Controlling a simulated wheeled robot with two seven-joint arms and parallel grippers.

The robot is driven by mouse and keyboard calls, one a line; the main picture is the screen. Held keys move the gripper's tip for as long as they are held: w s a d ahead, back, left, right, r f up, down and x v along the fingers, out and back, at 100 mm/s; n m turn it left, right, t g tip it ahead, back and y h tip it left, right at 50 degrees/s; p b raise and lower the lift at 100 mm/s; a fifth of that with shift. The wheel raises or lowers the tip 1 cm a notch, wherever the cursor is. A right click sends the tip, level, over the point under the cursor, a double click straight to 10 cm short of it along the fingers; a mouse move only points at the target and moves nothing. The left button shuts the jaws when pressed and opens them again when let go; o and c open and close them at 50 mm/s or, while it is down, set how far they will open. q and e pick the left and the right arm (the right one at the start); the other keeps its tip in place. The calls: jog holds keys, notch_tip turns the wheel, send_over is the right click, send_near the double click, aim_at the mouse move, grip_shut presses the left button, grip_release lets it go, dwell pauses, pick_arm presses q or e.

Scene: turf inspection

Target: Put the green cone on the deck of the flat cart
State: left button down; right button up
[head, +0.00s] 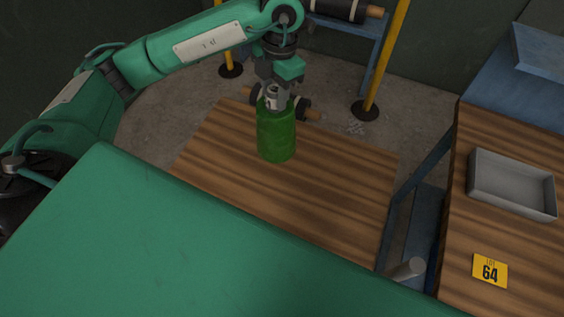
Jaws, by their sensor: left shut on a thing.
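The green cone (276,139), a thick, nearly cylindrical body with a narrower top, is upright. My left gripper (273,98) comes down from above and is shut on its top; the fingertips are partly hidden there. The brown wooden deck of the flat cart (320,209) lies below and around the cone in the picture. The cone's base overlaps the far middle part of the deck, but I cannot tell whether it touches the wood or hangs just above it. My right gripper is out of view.
A wooden table (471,227) at right holds a grey tray (510,184) and a yellow card marked 64 (489,271). Yellow posts (385,75) and a blue rack (373,48) stand behind. A dark roll (304,106) lies behind the cone. The deck's near part looks bare.

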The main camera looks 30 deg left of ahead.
aim_at(275, 132)
pick_arm(q)
notch_tip(275, 132, down, 14)
jog(key=shift+f+p, duration=0.15)
jog(key=shift+p, duration=0.8)
jog(key=shift+f+p, duration=0.45)
jog(key=shift+f, duration=2.25)
jog(key=c, duration=1.3)
grip_release()
jog(key=shift+f, duration=0.2)
jog(key=o, duration=0.4)
jog(key=shift+r, duration=0.1)
